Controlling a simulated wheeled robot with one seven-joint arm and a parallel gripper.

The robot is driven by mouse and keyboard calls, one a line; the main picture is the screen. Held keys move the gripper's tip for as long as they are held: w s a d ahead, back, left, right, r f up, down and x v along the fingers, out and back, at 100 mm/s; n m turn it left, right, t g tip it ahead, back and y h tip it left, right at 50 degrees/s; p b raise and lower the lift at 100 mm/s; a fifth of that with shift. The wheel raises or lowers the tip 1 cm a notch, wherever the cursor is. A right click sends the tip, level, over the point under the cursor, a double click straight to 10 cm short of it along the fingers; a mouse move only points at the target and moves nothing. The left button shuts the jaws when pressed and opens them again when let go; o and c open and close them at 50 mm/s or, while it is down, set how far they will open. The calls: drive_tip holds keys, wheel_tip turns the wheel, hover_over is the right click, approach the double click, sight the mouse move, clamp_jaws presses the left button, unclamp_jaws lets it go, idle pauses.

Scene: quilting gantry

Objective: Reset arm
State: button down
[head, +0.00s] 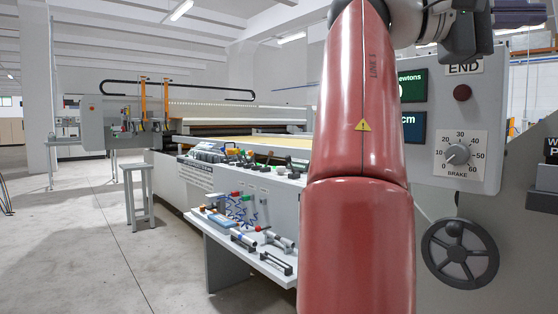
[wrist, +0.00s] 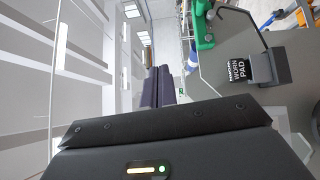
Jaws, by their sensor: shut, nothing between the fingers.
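My red arm (head: 362,150) stands upright in the middle of the head view and bends to the right at its top. It hides part of the machine behind it. My gripper (wrist: 158,82) shows in the wrist view beyond its dark housing, with the two dark fingers together and nothing between them.
The grey panel carries a brake dial (head: 458,154), two displays and a black handwheel (head: 460,253). A worn-pad box (wrist: 254,68) shows at right in the wrist view. A low shelf (head: 232,240) holds tools. A stool (head: 138,195) stands left; the floor (head: 70,250) is clear.

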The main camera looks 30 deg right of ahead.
drive_tip(key=w+d+f+n+t, duration=0.2)
drive_tip(key=w+d+f+t, duration=0.25)
drive_tip(key=f, duration=0.25)
drive_tip(key=w+d+f+n+t, duration=0.3)
drive_tip(key=w+d+f+t, duration=0.15)
drive_tip(key=f, duration=0.25)
drive_tip(key=w+a+f+n+t+y, duration=0.1)
drive_tip(key=w+a+f+t+y, duration=0.15)
drive_tip(key=w+f, duration=0.35)
drive_tip(key=w+a+f+n+t+y, duration=0.1)
drive_tip(key=w+a+f+t+y, duration=0.2)
drive_tip(key=f, duration=0.5)
drive_tip(key=w+a+f+n+t+y, duration=0.1)
drive_tip(key=w+a+f+t+y, duration=0.1)
drive_tip(key=a+f, duration=0.7)
drive_tip(key=w+a+f+t+y, duration=0.25)
drive_tip(key=a+f, duration=0.45)
drive_tip(key=a, duration=0.5)
drive_tip(key=s+a+f+g+y, duration=0.1)
drive_tip(key=s+a+f+y, duration=0.3)
drive_tip(key=a+f, duration=1)
drive_tip(key=shift+s+a+m, duration=0.4)
drive_tip(key=shift+s+a, duration=0.05)
drive_tip(key=shift+s, duration=0.7)
drive_tip(key=shift+f, duration=0.1)
